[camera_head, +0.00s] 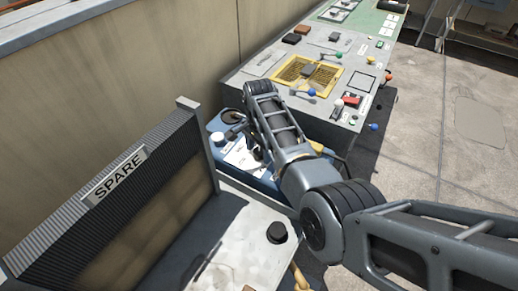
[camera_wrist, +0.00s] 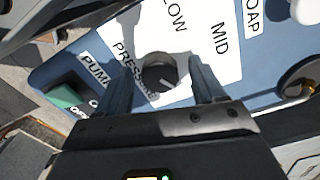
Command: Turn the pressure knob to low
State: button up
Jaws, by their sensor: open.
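The pressure knob (camera_wrist: 160,72) is dark and round, on a white plate (camera_wrist: 185,30) marked LOW, MID and PRESSURE in the wrist view. A pale mark shows on its lower right part; which label it is set to I cannot tell. My gripper (camera_wrist: 163,64) is open, with one finger on each side of the knob and a gap to it on both sides. Whether the fingertips reach down to its depth is unclear. In the head view the blue panel (camera_head: 216,125) is partly covered by my arm, and the knob is hidden.
PUMP (camera_wrist: 96,70) and SOAP labels sit near the knob, with a green part (camera_wrist: 62,96) at the left. A ribbed SPARE unit (camera_head: 110,185) stands left in the head view. A grey console (camera_head: 250,85) with levers and buttons stands behind. Floor at right is open.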

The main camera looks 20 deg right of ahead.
jog(key=shift+c, duration=0.2)
jog(key=c, duration=1)
jog(key=shift+n, duration=0.3)
jog(key=n+p, duration=0.1)
jog(key=n, duration=0.4)
jog(key=shift+n, duration=0.3)
jog(key=n+p, duration=0.1)
jog(key=n, duration=1)
jog(key=shift+n+p, duration=0.3)
jog(key=shift+n, duration=0.1)
jog(key=n, duration=0.5)
jog(key=shift+n, duration=0.4)
